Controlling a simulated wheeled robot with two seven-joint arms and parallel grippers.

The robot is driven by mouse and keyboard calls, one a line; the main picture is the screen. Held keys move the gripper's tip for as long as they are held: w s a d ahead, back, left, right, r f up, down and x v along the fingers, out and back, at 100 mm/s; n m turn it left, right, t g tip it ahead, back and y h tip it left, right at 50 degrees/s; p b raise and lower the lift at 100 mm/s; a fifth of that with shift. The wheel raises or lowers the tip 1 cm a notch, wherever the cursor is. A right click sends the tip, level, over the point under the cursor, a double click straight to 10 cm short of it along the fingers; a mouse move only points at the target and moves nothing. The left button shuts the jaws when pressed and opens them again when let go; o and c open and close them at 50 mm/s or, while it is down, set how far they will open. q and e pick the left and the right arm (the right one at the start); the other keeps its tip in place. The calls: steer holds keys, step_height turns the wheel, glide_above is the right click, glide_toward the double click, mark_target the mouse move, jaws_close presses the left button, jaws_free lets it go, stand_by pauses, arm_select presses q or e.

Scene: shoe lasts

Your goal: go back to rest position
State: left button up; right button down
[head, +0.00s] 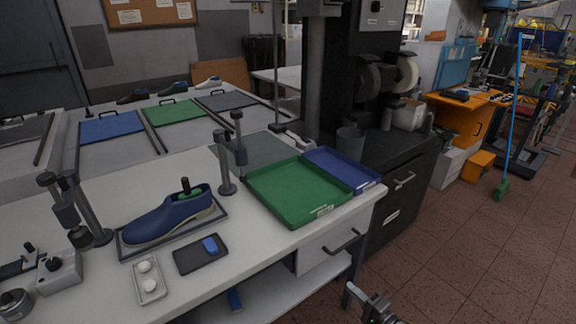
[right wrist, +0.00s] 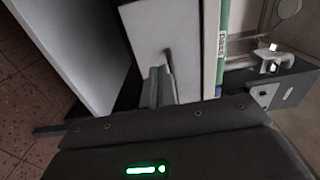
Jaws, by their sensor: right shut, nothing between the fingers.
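My right gripper (head: 380,308) shows at the bottom edge of the head view, below and in front of the table's right front corner. It is shut and empty, clear of the tabletop. The right wrist view shows a white drawer front and the green tray's edge (right wrist: 223,45) beyond my dark wrist housing. My left gripper is in neither view. A blue shoe (head: 168,220) with a green piece in its opening lies on a dark tray on the white workbench.
The green tray (head: 296,218) and the blue tray (head: 345,163) stand empty at the bench's right end. A drawer handle (head: 343,241) sticks out below. A dark machine cabinet (head: 395,205) stands behind. Tiled floor at the right is clear, apart from a broom (head: 502,188) farther back.

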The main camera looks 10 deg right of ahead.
steer(key=s+d+f+n+g+h, duration=0.25)
steer(key=s+f+n, duration=0.2)
steer(key=f, duration=0.45)
steer(key=s+d+f+n+g+h, duration=0.1)
steer(key=s+f+n+g+h, duration=0.15)
steer(key=s+f, duration=0.45)
steer(key=s+d+f+n+g+h, duration=0.2)
steer(key=s+f+n+g, duration=0.15)
steer(key=f, duration=0.85)
steer(key=s+a+f+n+g, duration=0.1)
steer(key=s+f, duration=0.3)
steer(key=s, duration=0.6)
steer(key=s+a+f+n+g, duration=0.2)
steer(key=s+a+f+g, duration=0.1)
steer(key=s, duration=0.7)
steer(key=s+a+f+n+g, duration=0.1)
steer(key=s+f, duration=0.3)
steer(key=s, duration=0.6)
steer(key=shift+s+a+f+g+h, duration=0.35)
steer(key=shift+a+g+h, duration=0.05)
steer(key=shift+g, duration=0.45)
steer(key=shift+n, duration=0.25)
